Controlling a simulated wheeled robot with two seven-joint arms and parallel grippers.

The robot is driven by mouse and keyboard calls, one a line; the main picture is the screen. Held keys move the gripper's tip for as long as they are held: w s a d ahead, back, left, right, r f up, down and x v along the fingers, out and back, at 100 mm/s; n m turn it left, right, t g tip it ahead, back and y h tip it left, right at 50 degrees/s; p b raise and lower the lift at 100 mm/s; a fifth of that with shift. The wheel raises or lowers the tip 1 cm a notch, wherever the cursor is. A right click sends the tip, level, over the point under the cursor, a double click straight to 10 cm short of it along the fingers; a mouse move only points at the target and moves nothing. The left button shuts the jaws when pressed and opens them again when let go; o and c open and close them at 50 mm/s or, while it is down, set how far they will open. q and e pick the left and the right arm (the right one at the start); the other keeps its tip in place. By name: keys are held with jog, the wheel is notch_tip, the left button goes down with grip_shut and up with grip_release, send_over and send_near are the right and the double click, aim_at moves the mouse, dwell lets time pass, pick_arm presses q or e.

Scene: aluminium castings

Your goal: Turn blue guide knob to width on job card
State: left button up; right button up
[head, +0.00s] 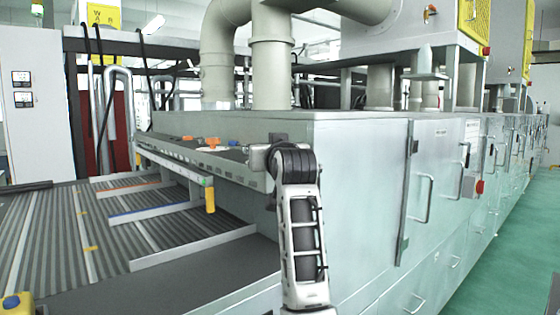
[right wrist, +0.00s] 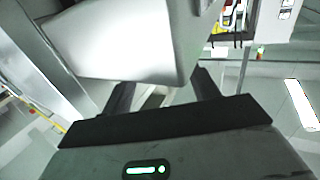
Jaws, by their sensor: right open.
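The conveyor guides are in the head view: a blue-edged guide rail (head: 147,213) and an orange-edged guide rail (head: 135,188) lie over the ribbed bed. An orange knob (head: 211,143) sits on the ledge above the bed, left of my right arm. I cannot make out the blue guide knob there. A white sheet (head: 472,129) is on the cabinet front; its text is unreadable, and I cannot tell if it is the job card. My right gripper (right wrist: 165,88) is open in the right wrist view, with a large pale surface beyond its fingers. My left gripper is out of view.
The ribbed conveyor bed (head: 40,235) fills the left. A ledge bar (head: 170,162) with a yellow handle (head: 210,200) overhangs it. A blue button (head: 12,302) on a yellow body is at lower left. A long grey cabinet (head: 360,170) with handles stands right; green floor beside it is clear.

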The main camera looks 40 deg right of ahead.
jog(key=b+v, duration=0.2)
jog(key=v, duration=1.1)
jog(key=shift+s, duration=0.4)
jog(key=shift+a, duration=0.1)
